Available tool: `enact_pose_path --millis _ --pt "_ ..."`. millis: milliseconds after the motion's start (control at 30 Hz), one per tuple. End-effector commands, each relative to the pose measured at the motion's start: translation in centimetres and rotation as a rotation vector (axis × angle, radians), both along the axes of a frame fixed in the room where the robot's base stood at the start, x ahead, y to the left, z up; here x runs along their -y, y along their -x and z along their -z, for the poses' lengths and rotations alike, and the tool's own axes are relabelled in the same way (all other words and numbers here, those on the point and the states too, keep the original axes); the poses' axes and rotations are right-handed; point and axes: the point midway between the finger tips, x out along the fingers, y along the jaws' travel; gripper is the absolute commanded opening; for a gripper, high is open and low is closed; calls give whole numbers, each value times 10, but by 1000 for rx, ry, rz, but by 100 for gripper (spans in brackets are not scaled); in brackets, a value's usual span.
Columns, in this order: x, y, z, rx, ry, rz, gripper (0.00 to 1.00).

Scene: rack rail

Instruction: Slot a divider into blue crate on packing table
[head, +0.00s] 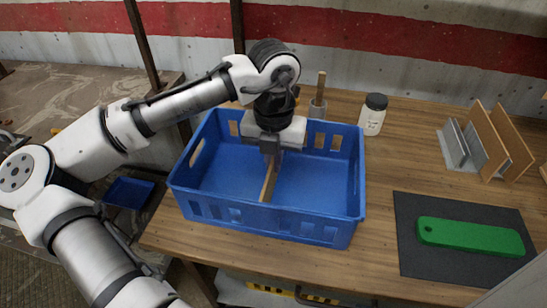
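The blue crate (295,226) stands on the packing table (378,178), near its left side. My gripper (270,155) reaches down into the crate from above. A thin brown divider (268,184) stands on edge directly below the gripper, inside the crate, running from the middle toward the near wall. The gripper's fingers appear closed on the divider's top; the fingertips are small and partly hidden. I cannot tell whether the divider's ends sit in slots. More brown dividers (487,136) stand leaning in a grey rack (453,148) on the right of the table.
A white jar with a dark lid (372,116) and a cup holding a wooden stick (318,104) stand behind the crate. A green flat object (470,236) lies on a dark mat (414,262) at the right front. Bare table lies between crate and rack.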

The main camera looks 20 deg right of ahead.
Motion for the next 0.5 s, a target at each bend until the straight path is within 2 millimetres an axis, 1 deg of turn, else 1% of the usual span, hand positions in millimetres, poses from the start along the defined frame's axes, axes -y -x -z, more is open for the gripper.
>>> enact_pose_path --millis 33,200,233,500 --pt "0 0 0 0 0 0 6" --pt "0 0 0 -1 1 0 28" --pt "0 0 0 -1 1 0 30" --pt "0 0 -1 -1 1 0 30"
